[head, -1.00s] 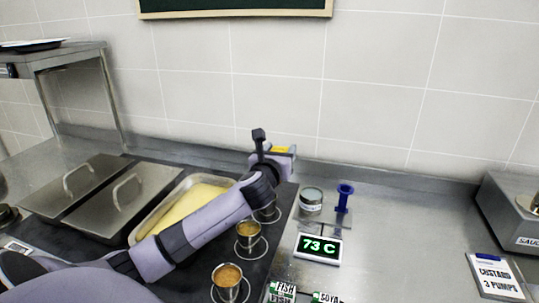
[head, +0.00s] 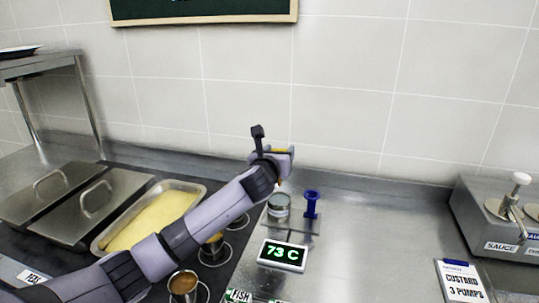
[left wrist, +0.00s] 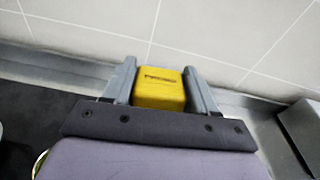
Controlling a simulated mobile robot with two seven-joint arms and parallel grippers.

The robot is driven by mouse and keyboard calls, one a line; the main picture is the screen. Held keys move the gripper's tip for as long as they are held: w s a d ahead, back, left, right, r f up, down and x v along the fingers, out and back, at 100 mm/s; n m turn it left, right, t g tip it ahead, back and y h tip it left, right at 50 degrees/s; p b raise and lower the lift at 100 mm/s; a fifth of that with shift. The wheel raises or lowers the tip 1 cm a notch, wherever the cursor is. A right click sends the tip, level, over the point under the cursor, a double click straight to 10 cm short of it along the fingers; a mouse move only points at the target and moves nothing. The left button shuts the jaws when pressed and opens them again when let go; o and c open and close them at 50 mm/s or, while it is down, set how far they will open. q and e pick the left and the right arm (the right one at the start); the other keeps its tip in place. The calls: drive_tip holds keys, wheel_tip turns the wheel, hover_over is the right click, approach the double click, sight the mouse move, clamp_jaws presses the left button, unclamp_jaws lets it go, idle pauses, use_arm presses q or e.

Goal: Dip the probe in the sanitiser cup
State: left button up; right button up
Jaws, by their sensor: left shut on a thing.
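My left gripper (head: 283,156) is shut on the yellow probe (head: 285,150). In the left wrist view the probe's yellow body (left wrist: 160,88) sits between the two grey fingers. In the head view, a small orange-brown bit shows under the gripper; I cannot tell whether it is part of the probe. A small round metal cup with a pale label, apparently the sanitiser cup (head: 278,208), stands on the counter just below the gripper in the picture. The probe appears above it, with a gap. My right gripper is not in view.
A blue stand (head: 311,204) is right beside the cup. A display (head: 282,256) reading 73 C stands in front. Small sauce pots (head: 183,285), a yellow-filled tray (head: 150,222) and lidded pans (head: 105,195) are left. A sauce pump unit (head: 490,225) stands right.

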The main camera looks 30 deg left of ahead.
use_arm(q)
drive_tip(key=shift+f, duration=0.6)
wheel_tip(320, 180, down, 7)
drive_tip(key=b, duration=0.3)
drive_tip(key=shift+r, duration=0.15)
idle(2.3)
wheel_tip(320, 180, up, 4)
drive_tip(key=p, duration=0.3)
drive_tip(key=shift+f, duration=0.2)
drive_tip(key=shift+r, duration=2.7)
